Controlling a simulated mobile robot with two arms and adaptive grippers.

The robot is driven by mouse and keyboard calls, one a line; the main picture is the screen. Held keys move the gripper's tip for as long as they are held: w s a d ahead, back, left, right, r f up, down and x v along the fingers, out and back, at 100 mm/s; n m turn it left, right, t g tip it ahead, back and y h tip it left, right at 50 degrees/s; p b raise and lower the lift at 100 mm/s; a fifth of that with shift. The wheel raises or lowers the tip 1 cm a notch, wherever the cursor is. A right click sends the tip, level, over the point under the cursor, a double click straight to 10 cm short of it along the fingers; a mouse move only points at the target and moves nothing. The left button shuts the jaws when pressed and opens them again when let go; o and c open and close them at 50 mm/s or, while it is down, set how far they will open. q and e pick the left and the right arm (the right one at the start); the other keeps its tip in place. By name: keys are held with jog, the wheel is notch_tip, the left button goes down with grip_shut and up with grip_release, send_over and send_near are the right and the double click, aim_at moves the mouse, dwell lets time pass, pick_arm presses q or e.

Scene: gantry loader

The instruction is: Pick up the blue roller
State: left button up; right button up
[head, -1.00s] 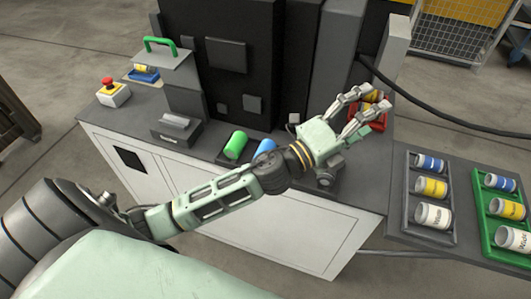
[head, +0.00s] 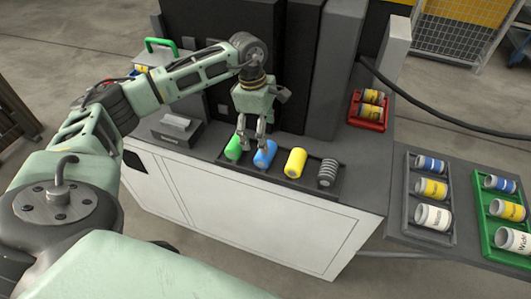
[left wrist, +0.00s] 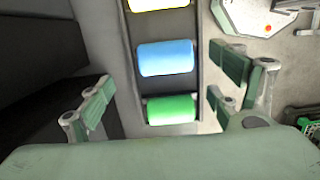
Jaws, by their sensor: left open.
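The blue roller (head: 265,154) lies in a dark tray (head: 335,190) on the cabinet top, between a green roller (head: 233,147) and a yellow roller (head: 296,162). My left gripper (head: 252,148) points down just above the tray, beside the blue roller's upper left. In the left wrist view the blue roller (left wrist: 165,58) is in the middle, between the two spread finger sets of my left gripper (left wrist: 170,95), with the green roller (left wrist: 171,109) nearer. The left gripper is open and empty. My right gripper is not in view.
A grey ribbed roller (head: 327,173) lies at the tray's right end. A black machine stands directly behind the tray. A red bin (head: 368,110) with cans is at the back right. A grey tray (head: 431,235) and a green tray (head: 486,240) hold cans at right.

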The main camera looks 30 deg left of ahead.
pick_arm(q)
jog(key=f+p, duration=0.2)
jog(key=f, duration=0.1)
jog(key=d+f, duration=0.1)
jog(key=f, duration=0.1)
jog(key=shift+s+d+f+p, duration=0.1)
jog(key=shift+s+f+p, duration=0.15)
jog(key=shift+s+p, duration=0.15)
jog(key=shift+w+f, duration=0.15)
jog(key=shift+f, duration=0.45)
jog(key=c, duration=1.3)
jog(key=shift+c, duration=0.2)
jog(key=shift+r, duration=0.15)
